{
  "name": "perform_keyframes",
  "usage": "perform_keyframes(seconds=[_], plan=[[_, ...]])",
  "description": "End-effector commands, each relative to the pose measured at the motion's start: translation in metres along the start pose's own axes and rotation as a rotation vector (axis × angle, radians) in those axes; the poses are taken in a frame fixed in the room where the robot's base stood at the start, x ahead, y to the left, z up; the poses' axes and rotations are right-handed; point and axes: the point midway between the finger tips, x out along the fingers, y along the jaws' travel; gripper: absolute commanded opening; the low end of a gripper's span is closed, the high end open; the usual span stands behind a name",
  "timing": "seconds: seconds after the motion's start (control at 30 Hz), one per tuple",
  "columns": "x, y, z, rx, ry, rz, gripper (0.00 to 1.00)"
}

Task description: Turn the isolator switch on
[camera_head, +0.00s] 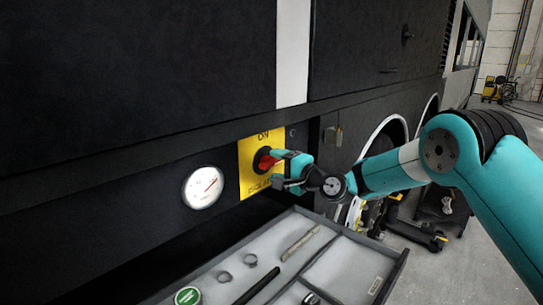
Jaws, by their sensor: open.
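The isolator switch is a red handle (267,161) on a yellow plate (248,172) set in the dark side of the coach. The plate reads "ON" at the top, and lettering at its bottom is partly hidden by my gripper. My gripper (274,168) is open at the plate, with one teal finger above and one below the red handle. I cannot tell whether the fingers touch the handle. The handle's right end is partly hidden by the gripper, so its exact angle is unclear.
A round white gauge (202,188) sits left of the plate. Below is a grey drawer tray (345,262) holding rings, a dark rod, a metal bar and a green-lidded tin (187,296). Wheel arches and floor equipment are at the right, with open floor beyond.

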Motion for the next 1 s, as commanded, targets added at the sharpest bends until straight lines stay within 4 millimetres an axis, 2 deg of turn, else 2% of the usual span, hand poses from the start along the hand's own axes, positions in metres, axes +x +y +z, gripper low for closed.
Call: perform_keyframes(seconds=[0.2,0.57,0.67,0.8,1.0], plan=[[0.023,-0.001,0.001,-0.001,-0.002,0.001,0.65],[0.028,0.001,0.0,0.0,-0.001,0.001,0.65],[0.028,0.001,0.0,0.0,-0.001,0.001,0.46],[0.028,0.001,0.0,0.0,-0.001,0.001,0.16],[0.028,0.002,0.0,-0.008,0.0,0.001,0.16]])
